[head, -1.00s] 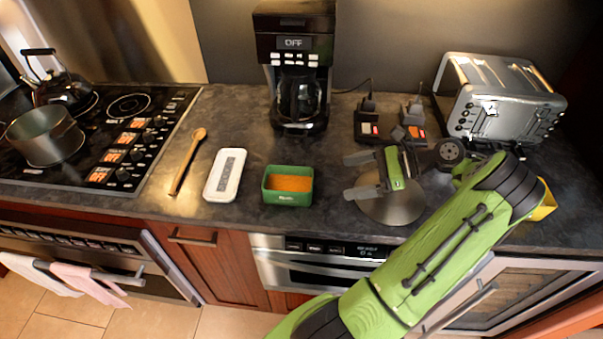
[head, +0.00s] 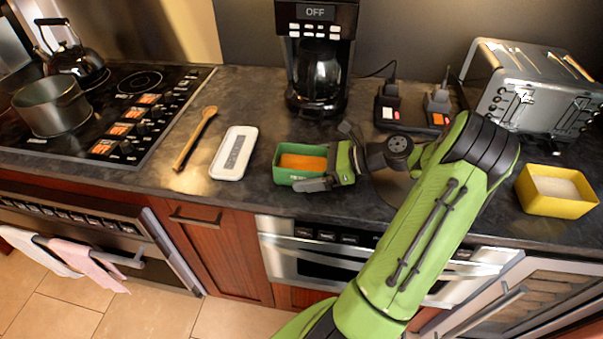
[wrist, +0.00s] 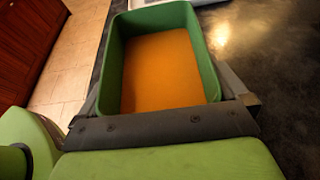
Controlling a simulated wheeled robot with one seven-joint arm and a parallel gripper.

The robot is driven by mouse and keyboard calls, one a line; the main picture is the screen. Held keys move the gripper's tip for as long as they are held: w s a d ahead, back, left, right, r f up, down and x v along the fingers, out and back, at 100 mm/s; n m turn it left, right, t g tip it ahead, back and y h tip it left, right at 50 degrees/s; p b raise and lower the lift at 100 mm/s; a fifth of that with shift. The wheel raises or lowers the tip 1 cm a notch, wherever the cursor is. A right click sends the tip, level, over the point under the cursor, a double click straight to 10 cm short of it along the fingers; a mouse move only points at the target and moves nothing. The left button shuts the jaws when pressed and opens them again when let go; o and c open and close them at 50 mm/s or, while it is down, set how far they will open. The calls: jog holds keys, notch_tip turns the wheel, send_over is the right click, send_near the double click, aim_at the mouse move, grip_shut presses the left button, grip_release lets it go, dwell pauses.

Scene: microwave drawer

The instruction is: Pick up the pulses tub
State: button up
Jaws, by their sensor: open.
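The pulses tub is a green tub (head: 284,178) holding orange contents, on the dark counter near its front edge. It also fills the upper middle of the wrist view (wrist: 205,68). My gripper (head: 322,160) is open at the tub's right end in the head view. In the wrist view the fingers of my gripper (wrist: 162,82) lie along the two sides of the tub's near end, one on each side. Whether they touch the walls I cannot tell. The gripper partly hides the tub's right end in the head view.
A white lidded container (head: 234,153) and a wooden spoon (head: 194,140) lie left of the tub. The coffee maker (head: 318,60) stands behind. A yellow tub (head: 556,204) and the toaster (head: 535,95) are at the right. The stove (head: 120,100) is at the left.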

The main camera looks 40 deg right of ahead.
jog(key=shift+r, duration=0.15)
jog(key=c, duration=0.8)
